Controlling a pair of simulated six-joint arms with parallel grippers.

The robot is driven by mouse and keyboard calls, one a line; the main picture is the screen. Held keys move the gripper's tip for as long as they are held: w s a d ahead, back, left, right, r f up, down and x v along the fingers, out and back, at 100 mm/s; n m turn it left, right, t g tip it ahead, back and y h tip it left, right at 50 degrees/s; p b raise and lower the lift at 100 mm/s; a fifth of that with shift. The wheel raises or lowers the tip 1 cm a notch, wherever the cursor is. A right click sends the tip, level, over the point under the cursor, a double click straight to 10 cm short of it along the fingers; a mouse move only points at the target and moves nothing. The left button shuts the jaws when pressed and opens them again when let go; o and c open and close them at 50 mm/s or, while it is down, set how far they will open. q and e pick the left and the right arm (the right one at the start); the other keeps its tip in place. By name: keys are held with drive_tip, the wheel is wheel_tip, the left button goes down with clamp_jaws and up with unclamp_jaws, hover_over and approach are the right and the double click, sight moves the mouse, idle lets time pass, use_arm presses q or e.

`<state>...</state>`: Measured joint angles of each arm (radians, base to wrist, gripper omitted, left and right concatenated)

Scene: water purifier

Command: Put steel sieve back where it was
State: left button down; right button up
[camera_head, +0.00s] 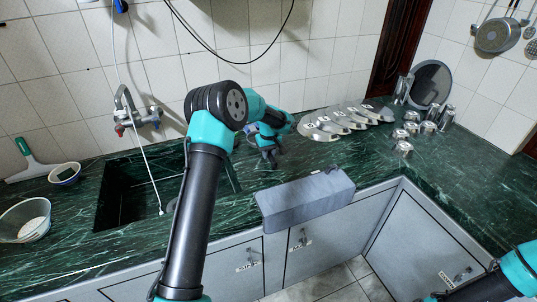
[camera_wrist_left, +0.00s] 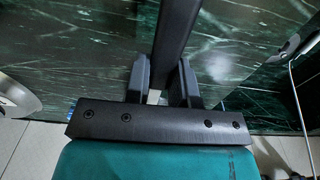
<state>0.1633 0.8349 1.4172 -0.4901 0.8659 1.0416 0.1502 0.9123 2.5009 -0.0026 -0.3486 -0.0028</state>
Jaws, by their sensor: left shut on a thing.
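My left gripper (camera_head: 268,154) is low over the dark green counter, between the sink and the row of steel lids. In the left wrist view, its fingers (camera_wrist_left: 160,92) are shut on a long dark bar (camera_wrist_left: 176,30), which runs up out of the picture. I cannot tell whether this is the sieve's handle. No steel sieve is clearly recognisable; a round, dark, steel-rimmed disc (camera_head: 431,82) leans on the back wall and could be mesh. My right gripper (camera_head: 436,298) is only partly visible at the bottom edge; its jaws are unclear.
Several steel lids (camera_head: 315,132) lie right of my left gripper, with steel cups (camera_head: 403,149) beyond. The sink (camera_head: 125,188) and tap (camera_head: 140,112) with a white hose are left. A grey block (camera_head: 305,202) sits at the front edge. A pan (camera_head: 497,36) hangs right.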

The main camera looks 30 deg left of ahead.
use_arm(q)
drive_tip(key=shift+f, duration=0.7)
drive_tip(key=c, duration=1)
unclamp_jaws()
drive_tip(key=shift+r, duration=0.1)
wheel_tip(320, 180, up, 13)
drive_tip(key=shift+s+d+f, duration=0.1)
drive_tip(key=shift+s+d, duration=0.05)
drive_tip(key=shift+d, duration=0.1)
